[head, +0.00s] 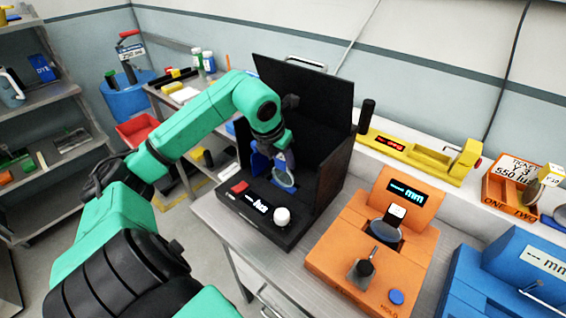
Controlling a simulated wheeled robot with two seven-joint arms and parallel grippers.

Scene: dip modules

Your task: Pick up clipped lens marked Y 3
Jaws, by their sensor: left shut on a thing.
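My left gripper (279,148) reaches down into the open black box (331,165) at the middle. It is shut on a clipped lens, whose pale round disc (284,181) hangs just below the fingers, in front of a blue part. The marking on this lens is too small to read, so I cannot tell if it is Y 3. Another clipped lens (386,231), with a white tag, sits on the orange device (340,250). My right gripper is not in view.
An orange ticket box (511,172) at the right has ONE and TWO compartments, and its ticket seems to read Y 3. A blue device (500,290) stands at the lower right. A yellow bench gauge (415,152) lies behind. The box's raised black lid stands behind my gripper.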

